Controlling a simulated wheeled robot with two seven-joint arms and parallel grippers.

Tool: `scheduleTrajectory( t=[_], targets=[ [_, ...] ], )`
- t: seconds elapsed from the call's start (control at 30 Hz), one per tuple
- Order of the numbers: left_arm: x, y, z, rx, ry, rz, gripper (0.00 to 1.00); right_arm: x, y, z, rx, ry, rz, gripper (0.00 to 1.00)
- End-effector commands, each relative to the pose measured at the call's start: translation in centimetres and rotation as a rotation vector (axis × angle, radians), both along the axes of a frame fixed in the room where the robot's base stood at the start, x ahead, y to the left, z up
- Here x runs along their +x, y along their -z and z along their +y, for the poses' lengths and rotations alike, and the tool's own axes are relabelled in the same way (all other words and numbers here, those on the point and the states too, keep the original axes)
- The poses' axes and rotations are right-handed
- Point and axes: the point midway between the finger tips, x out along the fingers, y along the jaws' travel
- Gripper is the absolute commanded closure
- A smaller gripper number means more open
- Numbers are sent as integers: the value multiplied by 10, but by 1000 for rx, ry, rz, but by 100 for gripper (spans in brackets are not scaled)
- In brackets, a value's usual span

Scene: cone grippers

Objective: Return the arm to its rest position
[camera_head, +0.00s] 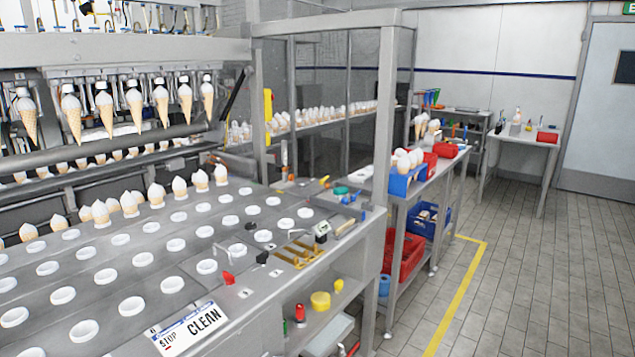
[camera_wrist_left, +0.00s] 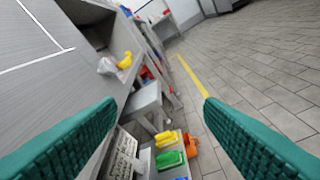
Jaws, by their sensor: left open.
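My left gripper (camera_wrist_left: 160,135) shows in the left wrist view as two green ridged fingers, wide apart, with nothing between them. Beyond the fingers are a grey bench side, lower shelves and the tiled floor. Neither of my arms shows in the head view, and my right gripper is in no view. In the head view, several ice cream cones hang in the row of cone grippers (camera_head: 162,100) at the upper left. More cones (camera_head: 130,203) stand on the machine's grey deck (camera_head: 215,235).
The deck has rows of white round holders (camera_head: 172,285) and a STOP CLEAN sign (camera_head: 187,330). A side table carries a blue cone rack (camera_head: 405,182), with a red crate (camera_head: 408,258) below. Tiled floor (camera_head: 530,270) is free at right. Yellow and green items (camera_wrist_left: 170,158) lie low in the wrist view.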

Motion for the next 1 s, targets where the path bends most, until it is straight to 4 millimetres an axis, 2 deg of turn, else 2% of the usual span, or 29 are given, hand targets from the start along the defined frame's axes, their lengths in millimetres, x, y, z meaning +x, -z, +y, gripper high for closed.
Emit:
scheduleTrajectory(
  t=[0.03,0.17,0.27,0.37,0.4,0.47,0.5,0.6,0.7,0.8,0.9,1.0],
  targets=[
    [-20,33,10,-3,-59,82,38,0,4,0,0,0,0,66],
    [-73,102,36,2,-203,280,38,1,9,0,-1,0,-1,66],
    [-124,151,53,9,-308,438,38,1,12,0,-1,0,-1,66],
    [-184,196,68,21,-408,602,38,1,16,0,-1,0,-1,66],
    [-209,212,74,25,-446,667,38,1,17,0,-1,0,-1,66],
    [-250,234,81,35,-501,767,38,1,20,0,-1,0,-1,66],
    [-277,247,85,40,-538,832,38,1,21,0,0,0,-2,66],
    [-344,272,92,56,-615,986,38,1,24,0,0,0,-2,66],
    [-401,287,96,69,-677,1113,38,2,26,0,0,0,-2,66],
    [-441,294,97,79,-719,1205,38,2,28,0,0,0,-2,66],
    [-465,297,97,83,-742,1256,38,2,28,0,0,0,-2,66],
    [-473,298,97,85,-750,1275,38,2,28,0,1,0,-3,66]
  ],
)
